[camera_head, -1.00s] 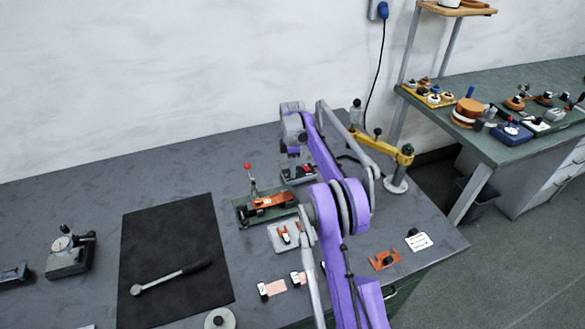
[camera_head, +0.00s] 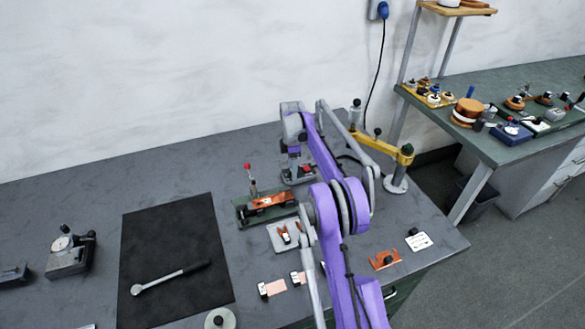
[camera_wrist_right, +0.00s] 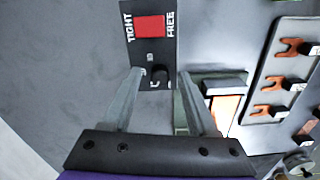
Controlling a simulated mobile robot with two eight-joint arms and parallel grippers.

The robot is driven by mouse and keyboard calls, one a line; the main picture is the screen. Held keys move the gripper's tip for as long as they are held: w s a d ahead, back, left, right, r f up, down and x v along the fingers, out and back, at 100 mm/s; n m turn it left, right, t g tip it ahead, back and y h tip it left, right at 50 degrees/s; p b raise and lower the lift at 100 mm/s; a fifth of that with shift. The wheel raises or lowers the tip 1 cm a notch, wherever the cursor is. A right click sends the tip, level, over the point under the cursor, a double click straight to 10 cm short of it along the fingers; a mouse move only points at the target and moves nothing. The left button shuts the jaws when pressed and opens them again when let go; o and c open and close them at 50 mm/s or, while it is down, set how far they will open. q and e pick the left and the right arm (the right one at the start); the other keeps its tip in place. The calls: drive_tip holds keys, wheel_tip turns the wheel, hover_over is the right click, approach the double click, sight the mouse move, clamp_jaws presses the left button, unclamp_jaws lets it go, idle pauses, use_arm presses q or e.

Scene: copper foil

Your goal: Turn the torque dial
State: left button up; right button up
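A dark plate (camera_wrist_right: 152,48) lies on the grey bench, with a red window (camera_wrist_right: 150,27) between the words TIGHT and FREE. A small black dial knob (camera_wrist_right: 158,74) stands on its lower part in the right wrist view. My right gripper (camera_wrist_right: 162,76) is open, with one fingertip on each side of the knob. Gaps show beside the knob, and I cannot tell whether either finger touches it. In the head view my right gripper (camera_head: 295,168) is over the plate, which it largely hides. My left gripper is not in view.
A green fixture (camera_head: 243,213) with a red-knobbed lever and a copper-coloured piece stands close by. A grey plate (camera_head: 280,238) with orange forks is nearer the front. A yellow arm on a post (camera_head: 395,183) stands to the right. A black mat (camera_head: 170,235) holds a wrench (camera_head: 165,277).

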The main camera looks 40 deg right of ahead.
drive_tip(key=shift+r, duration=0.1)
wheel_tip(320, 180, up, 11)
drive_tip(key=p, duration=0.1)
drive_tip(key=shift+f, duration=0.2)
drive_tip(key=shift+a, duration=0.1)
idle(0.6)
